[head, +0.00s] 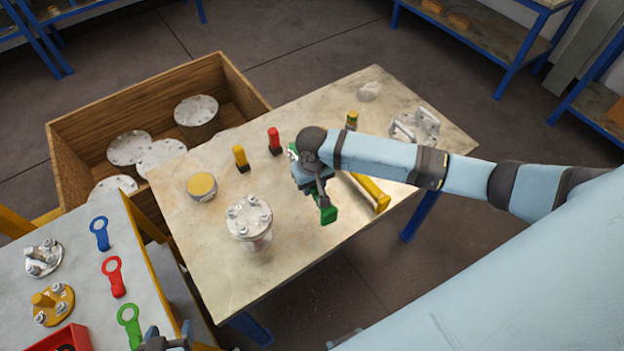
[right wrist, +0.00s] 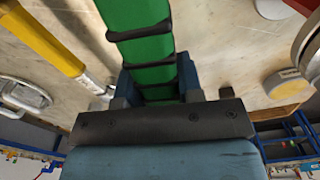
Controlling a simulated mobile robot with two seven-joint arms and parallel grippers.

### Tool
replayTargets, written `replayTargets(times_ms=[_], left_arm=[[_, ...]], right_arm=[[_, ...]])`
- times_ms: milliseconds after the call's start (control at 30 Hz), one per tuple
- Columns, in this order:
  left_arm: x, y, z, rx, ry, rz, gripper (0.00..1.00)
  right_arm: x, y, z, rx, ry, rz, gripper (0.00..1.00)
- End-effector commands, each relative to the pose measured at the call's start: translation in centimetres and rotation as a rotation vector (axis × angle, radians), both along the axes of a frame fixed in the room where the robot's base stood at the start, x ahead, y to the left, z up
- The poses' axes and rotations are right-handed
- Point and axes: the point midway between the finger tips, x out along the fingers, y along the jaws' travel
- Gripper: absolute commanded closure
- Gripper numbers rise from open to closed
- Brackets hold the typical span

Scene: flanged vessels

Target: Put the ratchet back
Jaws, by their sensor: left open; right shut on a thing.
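The green-handled tool, which looks like the ratchet (head: 328,215), is in my right gripper (head: 312,183) above the middle of the pale table. In the right wrist view its green handle with black rings (right wrist: 146,45) runs between the fingers, which are shut on it. Its far end is cut off there, and my wrist hides part of it in the head view. A yellow bar-shaped tool (head: 371,192) lies on the table just right of the gripper. My left gripper (head: 166,340) is open at the bottom edge, just below the green ring-ended wrench (head: 129,322), partly out of frame.
A flanged vessel (head: 249,220) stands left of my right gripper. Red (head: 274,140) and yellow (head: 240,157) upright pieces, a yellow-topped tin (head: 201,186) and metal handles (head: 415,126) are on the table. A wooden crate (head: 75,130) holds several vessels. A red tray (head: 66,338) sits lower left.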

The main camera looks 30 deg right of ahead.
Motion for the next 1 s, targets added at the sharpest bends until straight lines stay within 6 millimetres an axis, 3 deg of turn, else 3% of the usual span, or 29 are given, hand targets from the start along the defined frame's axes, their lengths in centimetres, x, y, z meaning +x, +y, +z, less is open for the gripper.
replayTargets(times_ms=[600, 667, 1000], left_arm=[[0.3, -1.1, -6.2, -0.014, 0.005, -0.021, 0.32], [0.3, -1.1, -5.3, -0.013, 0.004, -0.023, 0.32], [0.4, -0.9, -4.6, -0.013, -0.004, -0.021, 0.32]], right_arm=[[0.0, 0.0, -5.5, -0.001, -0.003, 0.001, 0.94], [0.0, 0.0, -5.4, 0.001, 0.0, 0.0, 0.94], [0.1, 0.1, -7.6, 0.002, -0.001, 0.001, 0.94]])
